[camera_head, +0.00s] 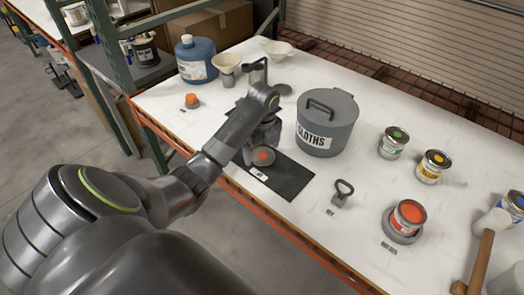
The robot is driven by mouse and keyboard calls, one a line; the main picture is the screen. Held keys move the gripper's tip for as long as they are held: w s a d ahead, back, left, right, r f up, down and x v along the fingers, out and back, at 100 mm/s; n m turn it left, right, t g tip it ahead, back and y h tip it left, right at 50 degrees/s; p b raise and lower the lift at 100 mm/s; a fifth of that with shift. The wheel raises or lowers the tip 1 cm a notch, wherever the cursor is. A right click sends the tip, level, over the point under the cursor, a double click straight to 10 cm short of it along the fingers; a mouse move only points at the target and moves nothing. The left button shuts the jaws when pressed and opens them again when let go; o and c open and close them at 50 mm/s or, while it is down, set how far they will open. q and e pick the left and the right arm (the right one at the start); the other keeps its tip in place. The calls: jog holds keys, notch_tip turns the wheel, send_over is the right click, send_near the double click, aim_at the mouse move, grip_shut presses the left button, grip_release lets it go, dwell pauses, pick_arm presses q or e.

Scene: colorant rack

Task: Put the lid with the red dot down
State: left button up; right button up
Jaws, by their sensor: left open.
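The lid with the red dot (263,157) lies on the dark mat (288,181), near a small white label. My left gripper (254,150) is right above or beside the lid, its fingers pointing down and partly hidden by my own arm. It is open. I cannot tell whether a finger touches the lid. My right gripper is not in view.
A grey CLOTHS bin (327,122) stands just right of the mat. Green (393,142), yellow (432,166) and red-orange (407,219) cans stand further right. A mallet (480,262) lies at the lower right. A blue jug (195,60) and funnel (227,67) stand behind.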

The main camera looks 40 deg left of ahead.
aim_at(263, 155)
pick_arm(q)
notch_tip(263, 155, up, 3)
jog(key=shift+p, duration=0.4)
notch_tip(263, 155, up, 8)
jog(key=p, duration=0.8)
jog(key=shift+d, duration=0.15)
